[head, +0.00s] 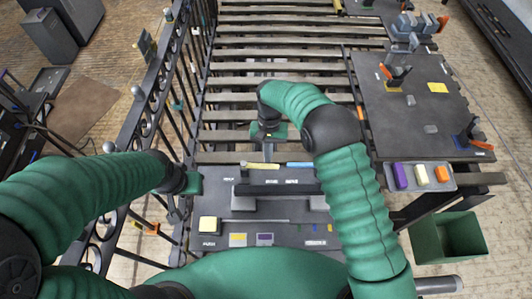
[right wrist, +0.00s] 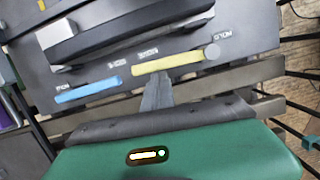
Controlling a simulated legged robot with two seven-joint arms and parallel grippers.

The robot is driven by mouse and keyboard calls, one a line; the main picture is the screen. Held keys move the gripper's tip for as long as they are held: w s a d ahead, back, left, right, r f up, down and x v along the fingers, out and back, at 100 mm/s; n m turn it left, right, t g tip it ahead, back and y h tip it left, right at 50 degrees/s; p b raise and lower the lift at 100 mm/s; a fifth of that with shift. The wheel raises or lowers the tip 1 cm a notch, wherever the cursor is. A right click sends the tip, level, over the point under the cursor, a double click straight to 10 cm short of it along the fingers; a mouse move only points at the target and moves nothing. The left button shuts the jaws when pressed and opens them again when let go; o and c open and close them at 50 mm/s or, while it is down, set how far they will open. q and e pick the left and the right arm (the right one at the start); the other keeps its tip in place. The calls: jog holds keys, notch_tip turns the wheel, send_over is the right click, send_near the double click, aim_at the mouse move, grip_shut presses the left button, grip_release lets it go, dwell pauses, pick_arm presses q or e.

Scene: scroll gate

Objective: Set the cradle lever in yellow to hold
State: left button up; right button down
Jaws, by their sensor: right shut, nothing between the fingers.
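The yellow lever (head: 258,166) lies flat along the far edge of the dark panel (head: 215,215). In the right wrist view the yellow lever (right wrist: 170,65) has a round grey knob at its right end, close to one small label; other labels sit near its left end. The labels are too small to read surely. A blue lever (right wrist: 88,90) lies beside it. My right gripper (head: 268,153) is shut and empty, and its fingertips (right wrist: 156,82) are at the yellow lever's middle; I cannot tell whether they touch. My left gripper (head: 192,182) is by the panel's left edge, its jaws unclear.
A dark raised bar (head: 275,189) crosses the panel. A tray (head: 448,182) with coloured blocks and a green bin (head: 447,238) stand right. A scrolled railing (head: 150,95) runs left.

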aim_at(270, 166)
jog(key=shift+s+d+m+y+p, duration=0.15)
jog(key=shift+s+m, duration=0.3)
jog(key=shift+m, duration=0.1)
jog(key=shift+s+d+m+y+p, duration=0.1)
jog(key=shift+s+m+y+p, duration=0.05)
jog(key=shift+s+m, duration=0.35)
jog(key=shift+s+r+m+p, duration=0.1)
jog(key=shift+s+m+p, duration=0.2)
jog(key=shift+s+m, duration=0.45)
jog(key=shift+s+a+m+y+p, duration=0.15)
jog(key=shift+s+m+y+p, duration=0.3)
jog(key=shift+m, duration=0.65)
jog(key=s+m, duration=0.1)
jog(key=s+a+m+t+p, duration=0.1)
jog(key=m, duration=0.1)
jog(key=shift+s+m+y, duration=0.25)
jog(key=shift+s+m, duration=0.05)
jog(key=s+a+m+p, duration=0.1)
jog(key=m, duration=0.1)
jog(key=s+a+m+t+p, duration=0.1)
jog(key=m, duration=0.1)
jog(key=shift+s+a, duration=0.15)
jog(key=shift+s, duration=0.05)
jog(key=shift+s+a+m+t+y+p, duration=0.2)
jog(key=shift+s+a+m+p, duration=0.15)
jog(key=shift+a+m, duration=0.45)
jog(key=shift+s+a+m+t+y+p, duration=0.1)
jog(key=shift+s+a+m+t+p, duration=0.25)
jog(key=shift+m, duration=0.85)
jog(key=shift+w+a, duration=0.1)
